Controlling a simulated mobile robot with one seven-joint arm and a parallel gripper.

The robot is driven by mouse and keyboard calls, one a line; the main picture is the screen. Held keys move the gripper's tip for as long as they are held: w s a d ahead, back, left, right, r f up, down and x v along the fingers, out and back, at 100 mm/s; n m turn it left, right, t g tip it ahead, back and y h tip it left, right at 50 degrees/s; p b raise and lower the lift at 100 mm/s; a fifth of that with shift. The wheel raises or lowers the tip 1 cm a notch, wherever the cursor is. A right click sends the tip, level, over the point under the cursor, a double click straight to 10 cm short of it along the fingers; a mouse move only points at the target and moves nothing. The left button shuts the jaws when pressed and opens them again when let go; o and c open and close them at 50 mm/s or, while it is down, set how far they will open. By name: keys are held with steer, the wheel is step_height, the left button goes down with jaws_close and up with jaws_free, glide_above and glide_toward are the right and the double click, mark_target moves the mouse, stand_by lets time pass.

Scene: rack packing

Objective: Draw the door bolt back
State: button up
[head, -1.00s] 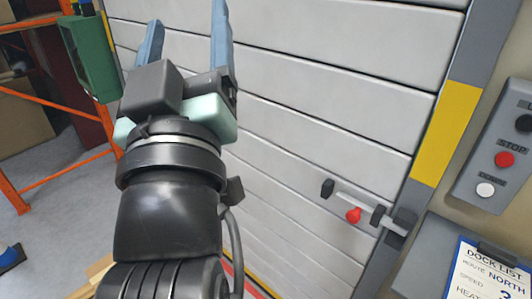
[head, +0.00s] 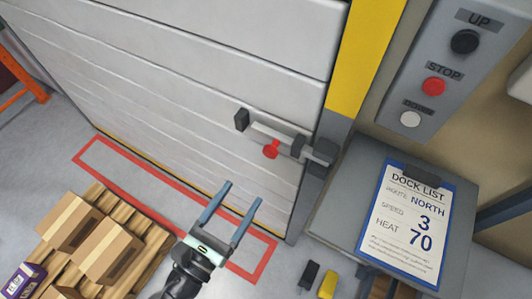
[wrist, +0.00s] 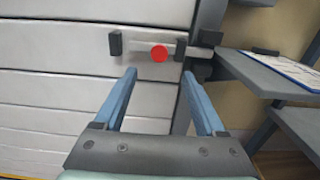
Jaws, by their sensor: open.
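The door bolt (head: 277,133) is a light grey bar lying across dark brackets low on the right side of the pale slatted door (head: 180,90). Its right end reaches into the dark keeper (head: 319,154) on the door frame. A red knob (head: 271,151) sticks out from the bar. My gripper (head: 245,195) is open and empty, below and left of the knob in the head view, apart from it. In the wrist view the red knob (wrist: 159,54) shows beyond the blue fingers, between them and a little above their tips.
A grey stand with a dock list clipboard (head: 411,217) is right of the frame, under a button panel (head: 446,75). Boxes on a wooden pallet (head: 135,262) stand at lower left. A black and a yellow item (head: 327,284) lie near the stand.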

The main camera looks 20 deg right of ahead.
mark_target(268, 154)
steer(key=p+x, duration=0.1)
steer(key=x, duration=1)
steer(key=shift+w+d, duration=0.25)
steer(key=shift+w, duration=0.05)
jaws_close()
steer(key=shift+a, duration=0.1)
stand_by(0.8)
